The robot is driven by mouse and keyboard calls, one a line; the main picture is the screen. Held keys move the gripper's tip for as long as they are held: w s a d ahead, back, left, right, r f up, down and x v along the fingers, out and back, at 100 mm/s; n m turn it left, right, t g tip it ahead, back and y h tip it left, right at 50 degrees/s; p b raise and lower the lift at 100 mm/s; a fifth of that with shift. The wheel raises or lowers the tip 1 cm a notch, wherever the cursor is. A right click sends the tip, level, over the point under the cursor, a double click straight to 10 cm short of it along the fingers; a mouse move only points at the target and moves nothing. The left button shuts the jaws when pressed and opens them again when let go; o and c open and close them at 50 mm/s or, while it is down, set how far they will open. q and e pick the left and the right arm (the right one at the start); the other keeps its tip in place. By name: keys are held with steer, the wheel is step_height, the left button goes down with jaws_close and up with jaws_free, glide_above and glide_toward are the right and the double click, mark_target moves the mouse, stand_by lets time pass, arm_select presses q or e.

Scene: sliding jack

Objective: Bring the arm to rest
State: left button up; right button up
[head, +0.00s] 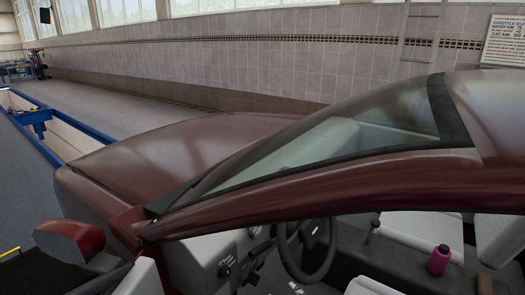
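Neither of my grippers shows in the head view, and I cannot make out either arm. A dark red car (190,160) fills the middle and right of the view, close in front of me. Its windscreen (330,140) slopes across the middle. Through the open side I see the steering wheel (308,248), the grey dashboard (210,258) and pale seats (410,235). A blue jack-like device (38,118) sits across the blue-edged pit at the far left.
A magenta bottle (439,260) stands inside the car at the right. The red side mirror (70,240) sticks out at lower left. Grey floor (110,115) lies clear beyond the car, up to a tiled wall (250,65) with a ladder (420,35).

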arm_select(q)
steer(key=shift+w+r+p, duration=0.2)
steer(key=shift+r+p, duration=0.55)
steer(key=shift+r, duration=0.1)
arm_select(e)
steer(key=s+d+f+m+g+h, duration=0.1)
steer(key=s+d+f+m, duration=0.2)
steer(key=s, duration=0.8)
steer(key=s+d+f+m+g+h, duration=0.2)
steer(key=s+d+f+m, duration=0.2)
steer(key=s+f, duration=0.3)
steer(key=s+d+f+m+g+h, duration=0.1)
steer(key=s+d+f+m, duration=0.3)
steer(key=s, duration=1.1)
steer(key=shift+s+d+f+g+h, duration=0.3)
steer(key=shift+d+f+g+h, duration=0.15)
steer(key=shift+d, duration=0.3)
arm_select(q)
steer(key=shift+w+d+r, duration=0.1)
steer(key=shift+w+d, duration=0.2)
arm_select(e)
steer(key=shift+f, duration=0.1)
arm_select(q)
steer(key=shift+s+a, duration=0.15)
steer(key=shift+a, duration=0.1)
